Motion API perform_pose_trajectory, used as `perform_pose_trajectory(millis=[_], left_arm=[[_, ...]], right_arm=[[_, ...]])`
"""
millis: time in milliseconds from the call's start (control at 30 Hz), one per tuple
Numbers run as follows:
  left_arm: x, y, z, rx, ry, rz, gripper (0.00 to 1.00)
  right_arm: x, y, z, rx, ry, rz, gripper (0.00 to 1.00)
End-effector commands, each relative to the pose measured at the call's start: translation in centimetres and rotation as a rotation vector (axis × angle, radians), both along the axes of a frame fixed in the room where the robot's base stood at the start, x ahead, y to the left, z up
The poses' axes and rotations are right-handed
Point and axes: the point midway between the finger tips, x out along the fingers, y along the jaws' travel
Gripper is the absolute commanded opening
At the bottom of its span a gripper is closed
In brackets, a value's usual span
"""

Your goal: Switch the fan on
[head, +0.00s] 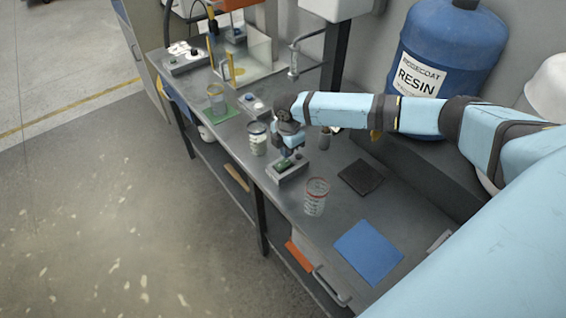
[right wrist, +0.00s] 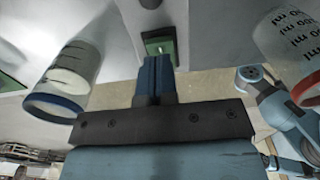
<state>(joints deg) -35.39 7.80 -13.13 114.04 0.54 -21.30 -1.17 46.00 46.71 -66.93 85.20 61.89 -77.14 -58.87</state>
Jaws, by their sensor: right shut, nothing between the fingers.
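A small grey box with a green switch plate (head: 286,167) stands at the front edge of the grey workbench. In the right wrist view the green plate (right wrist: 152,37) carries a small pale toggle, just ahead of my fingertips. My right gripper (head: 289,155) points down over this box, with its fingers shut and empty. In the right wrist view its blue fingers (right wrist: 155,62) are together, close to the plate; I cannot tell whether they touch the toggle. No fan can be made out.
A clear cup with red markings (head: 316,197) stands right of the box, and a jar (head: 257,140) stands to its left. Another small control box (head: 256,107) is farther back. A blue mat (head: 368,252) and a dark pad (head: 360,177) lie on the right part of the bench (head: 335,222).

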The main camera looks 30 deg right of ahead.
Motion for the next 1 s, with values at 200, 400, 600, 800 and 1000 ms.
perform_pose_trajectory(millis=[200, 400, 600, 800, 1000], left_arm=[[0.0, 0.0, -0.1, 0.0, -0.001, 0.0, 0.43], [0.0, 0.0, -0.2, 0.0, -0.001, 0.001, 0.43], [0.0, 0.0, -0.3, 0.0, -0.001, 0.001, 0.43], [0.0, 0.1, -0.4, 0.0, -0.001, 0.001, 0.43], [0.0, 0.1, -0.5, 0.0, -0.001, 0.001, 0.43]], right_arm=[[0.0, 0.0, -0.4, 0.0, 0.0, 0.0, 0.0], [0.0, 0.0, -0.7, 0.0, 0.0, 0.0, 0.0], [0.0, 0.0, -0.9, 0.0, 0.0, 0.0, 0.0], [0.0, 0.0, -1.2, 0.0, 0.0, 0.0, 0.0], [0.0, 0.0, -1.5, 0.0, 0.0, 0.001, 0.0]])
